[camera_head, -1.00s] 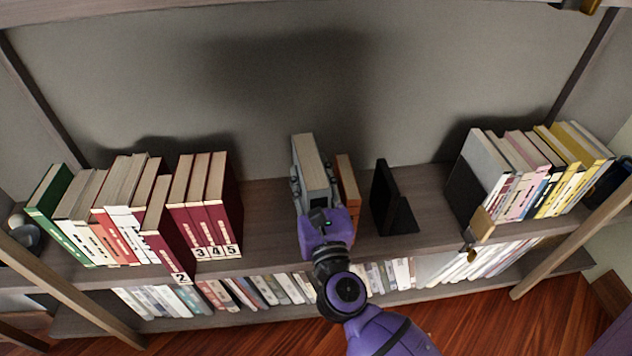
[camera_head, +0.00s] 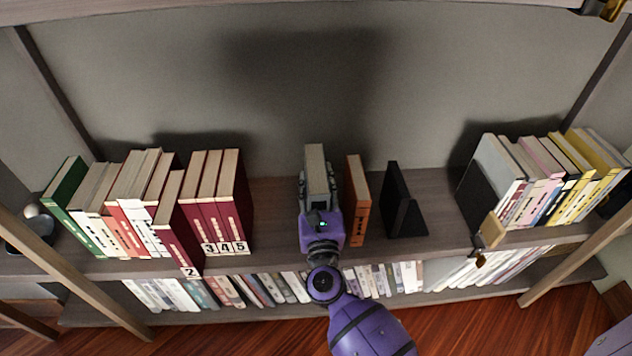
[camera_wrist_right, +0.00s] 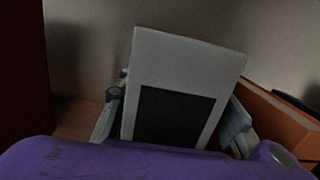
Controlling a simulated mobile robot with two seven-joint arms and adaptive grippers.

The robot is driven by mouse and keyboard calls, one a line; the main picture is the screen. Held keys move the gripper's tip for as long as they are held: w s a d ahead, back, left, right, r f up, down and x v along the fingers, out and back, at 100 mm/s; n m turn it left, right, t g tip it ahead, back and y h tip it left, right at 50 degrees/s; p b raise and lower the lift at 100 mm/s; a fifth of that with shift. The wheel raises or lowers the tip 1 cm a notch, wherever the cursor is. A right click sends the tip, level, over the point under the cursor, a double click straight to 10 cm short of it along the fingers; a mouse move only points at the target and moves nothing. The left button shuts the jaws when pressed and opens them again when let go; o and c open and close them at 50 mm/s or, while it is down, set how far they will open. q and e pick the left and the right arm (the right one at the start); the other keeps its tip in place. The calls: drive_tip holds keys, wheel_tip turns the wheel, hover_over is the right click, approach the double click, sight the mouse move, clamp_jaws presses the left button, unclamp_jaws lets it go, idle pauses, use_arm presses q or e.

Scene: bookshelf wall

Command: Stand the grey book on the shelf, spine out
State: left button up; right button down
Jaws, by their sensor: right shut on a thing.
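The grey book (camera_head: 316,163) is upright in the gap in the middle of the shelf (camera_head: 277,225), its pale page edge facing up. My right gripper (camera_head: 318,190) is shut on it from the front, one finger on each side. In the right wrist view the grey book (camera_wrist_right: 185,62) shows a grey face with a dark panel towards me, between the fingers, leaning a little in the picture. The gripper hides its lower part, so I cannot tell whether it touches the shelf. My left gripper is not in view.
An orange book (camera_head: 357,195) stands just right of the grey book, with a narrow gap between. Further right is a black bookend (camera_head: 402,205). Maroon numbered volumes (camera_head: 220,205) stand left, with bare shelf between. A row of books (camera_head: 540,180) fills the right end.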

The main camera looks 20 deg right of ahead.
idle(0.7)
drive_tip(key=c, duration=1.3)
unclamp_jaws()
drive_tip(key=shift+o, duration=0.9)
drive_tip(key=v, duration=1.2)
drive_tip(key=shift+f, duration=0.15)
